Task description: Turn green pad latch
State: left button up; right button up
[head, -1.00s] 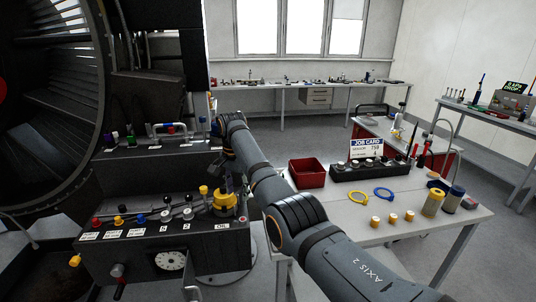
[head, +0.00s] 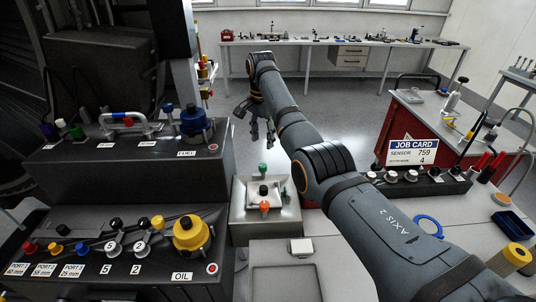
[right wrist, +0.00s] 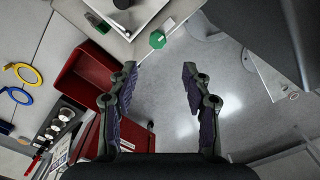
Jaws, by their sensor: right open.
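A green pad latch (head: 262,170) stands at the far edge of a small light-grey box (head: 240,212), with a black knob (head: 263,190) and an orange latch (head: 265,207) nearer to me. In the right wrist view the green pad (right wrist: 157,39) is an eight-sided head at the edge of the box (right wrist: 148,12), just beyond my fingertips. My right gripper (head: 256,118) is open and empty. In the head view it hangs above and behind the green pad, apart from it. My left gripper is not in view.
At left stand dark consoles with a yellow OIL cap (head: 191,232), a blue FUEL cap (head: 194,120) and several levers. A red bin (right wrist: 80,75) lies left of my right gripper in the wrist view. A job card (head: 412,150) stands at right. Open floor lies beyond the gripper.

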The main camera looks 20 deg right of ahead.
aim_at(263, 165)
jog(key=f, duration=0.1)
jog(key=s+f+p, duration=0.1)
jog(key=f, duration=0.1)
jog(key=shift+s+a, duration=0.2)
jog(key=shift+a, duration=0.2)
jog(key=f, duration=0.1)
jog(key=f+p, duration=0.1)
jog(key=w+d+f, duration=0.1)
jog(key=f, duration=0.1)
jog(key=shift+s+a+f+p, duration=0.1)
jog(key=shift+f+p, duration=0.1)
jog(key=shift+f, duration=0.4)
jog(key=shift+a+f+p, duration=0.1)
jog(key=shift+f+p, duration=0.05)
jog(key=shift+f, duration=0.4)
jog(key=shift+s+a+f, duration=0.1)
jog(key=shift+f, duration=0.35)
jog(key=shift+c, duration=0.9)
jog(key=c, duration=0.5)
grip_shut()
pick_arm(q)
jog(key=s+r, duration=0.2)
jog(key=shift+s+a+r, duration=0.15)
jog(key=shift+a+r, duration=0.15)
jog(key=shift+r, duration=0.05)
